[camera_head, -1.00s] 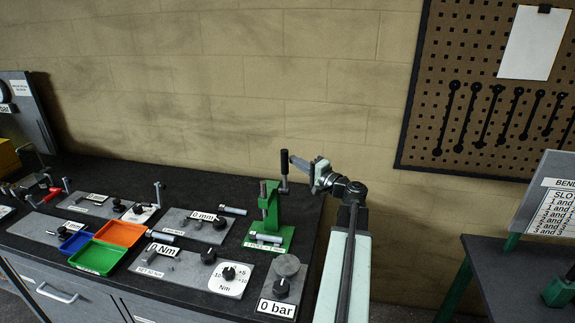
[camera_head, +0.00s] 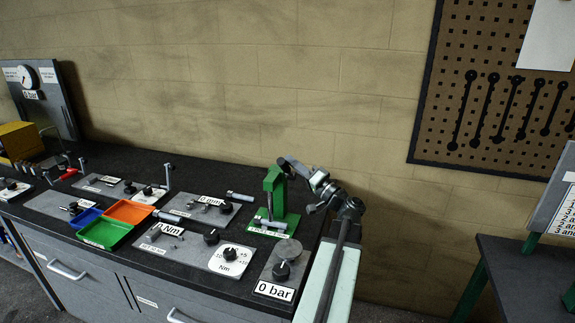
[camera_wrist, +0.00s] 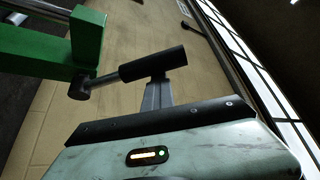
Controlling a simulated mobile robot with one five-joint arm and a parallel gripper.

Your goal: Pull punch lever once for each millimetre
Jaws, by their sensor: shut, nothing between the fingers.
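The green punch (camera_head: 274,190) stands near the right end of the dark bench in the head view. Its lever has a black cylindrical handle (camera_wrist: 152,65) on a short steel rod, joined to the green body (camera_wrist: 88,36) in the wrist view. My gripper (camera_head: 288,163) is at the top of the punch in the head view. Its fingers (camera_wrist: 158,93) are shut and empty in the wrist view, close against or just behind the handle. Contact cannot be told. The lever is hard to separate from my gripper in the head view.
A plate with a "0 mm" label (camera_head: 210,200) lies left of the punch. A "0 bar" plate (camera_head: 274,290) is in front. Orange (camera_head: 129,212), green (camera_head: 104,233) and blue trays sit further left. A pegboard (camera_head: 490,90) hangs on the wall; another bench is at right.

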